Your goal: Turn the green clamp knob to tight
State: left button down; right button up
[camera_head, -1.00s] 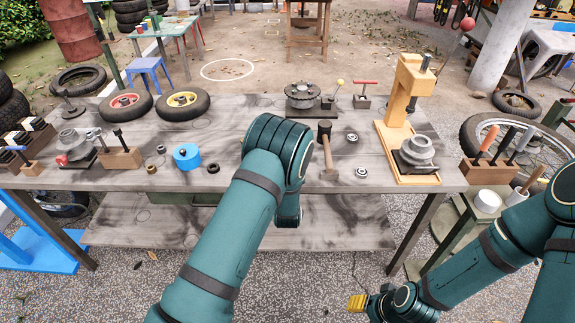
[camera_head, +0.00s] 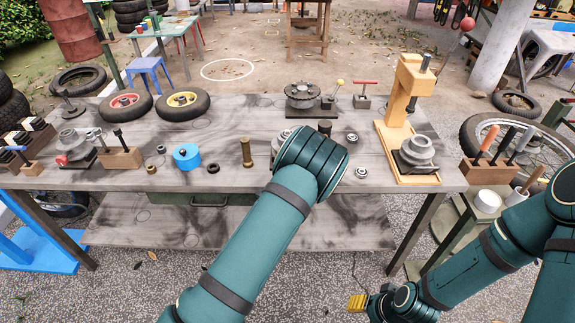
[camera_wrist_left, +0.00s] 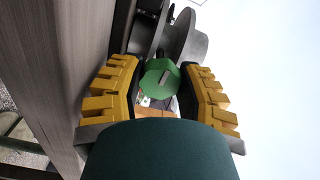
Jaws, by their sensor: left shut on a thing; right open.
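The green clamp knob (camera_wrist_left: 160,80) shows in the left wrist view as a faceted knob with a dark slot mark on its face. It sits in front of dark grey round metal parts (camera_wrist_left: 184,34). My left gripper (camera_wrist_left: 159,72) has its yellow, black-lined fingers on both sides of the knob and is shut on it. In the head view the knob and left gripper are hidden behind my left arm. My right gripper (camera_head: 357,303) is low in the head view, off the bench front, with yellow fingertips; it is open and empty.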

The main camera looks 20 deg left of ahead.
dwell(0.3)
pick_arm(q)
jog(key=c, duration=0.5)
grip_release()
jog(key=shift+s, duration=0.1)
jog(key=shift+f, duration=0.1)
jog(key=shift+s+d, duration=0.2)
jog(key=shift+s, duration=0.35)
jog(key=shift+v, duration=3.4)
jog(key=shift+a+r, duration=0.1)
jog(key=shift+r, duration=0.15)
